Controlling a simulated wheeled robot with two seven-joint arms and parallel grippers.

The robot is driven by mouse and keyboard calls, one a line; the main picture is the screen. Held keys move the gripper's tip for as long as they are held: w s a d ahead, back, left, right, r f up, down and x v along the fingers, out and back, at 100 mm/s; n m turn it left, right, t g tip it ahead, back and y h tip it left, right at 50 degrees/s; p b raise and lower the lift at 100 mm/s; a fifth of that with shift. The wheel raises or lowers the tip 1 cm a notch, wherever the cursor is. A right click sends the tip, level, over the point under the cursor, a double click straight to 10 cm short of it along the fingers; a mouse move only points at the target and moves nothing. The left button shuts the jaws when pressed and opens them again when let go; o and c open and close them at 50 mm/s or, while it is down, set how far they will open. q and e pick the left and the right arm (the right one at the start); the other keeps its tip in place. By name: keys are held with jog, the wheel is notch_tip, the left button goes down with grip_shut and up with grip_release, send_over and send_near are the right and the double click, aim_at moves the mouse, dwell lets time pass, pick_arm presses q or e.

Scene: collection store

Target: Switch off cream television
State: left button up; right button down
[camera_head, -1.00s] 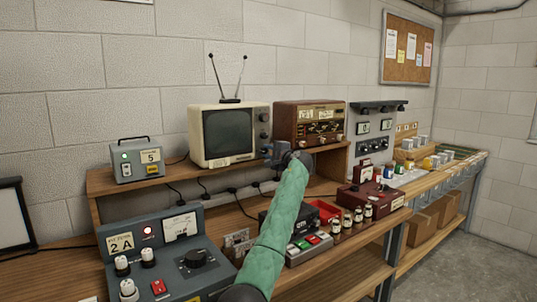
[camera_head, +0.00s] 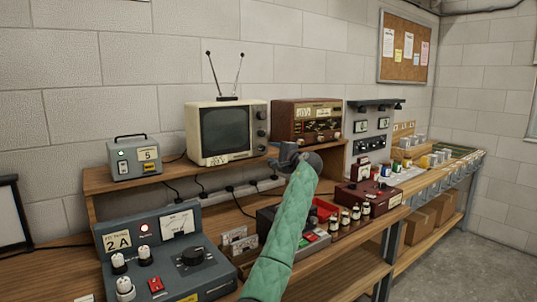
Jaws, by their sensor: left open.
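The cream television (camera_head: 192,131) stands on the raised wooden shelf, with a rabbit-ear antenna on top. Its screen is dark grey, and a column of dark knobs (camera_head: 261,131) runs down the right side of its front. A small label is stuck under the screen. My left arm, in a green sleeve, rises from the bottom edge. My left gripper (camera_head: 284,157) is open, just right of the television's lower right corner in the picture, and it looks apart from the knobs. It overlaps the shelf's front edge. The fingers are small and partly hidden by the wrist. My right gripper is not in view.
A brown radio (camera_head: 306,122) stands right of the television, a grey box with a green light (camera_head: 135,157) left of it. Below are a grey control panel with a red light (camera_head: 165,250), bottles and a red box (camera_head: 369,194). Free shelf lies left of the television.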

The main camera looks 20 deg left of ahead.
pick_arm(q)
jog(key=shift+v, duration=1.1)
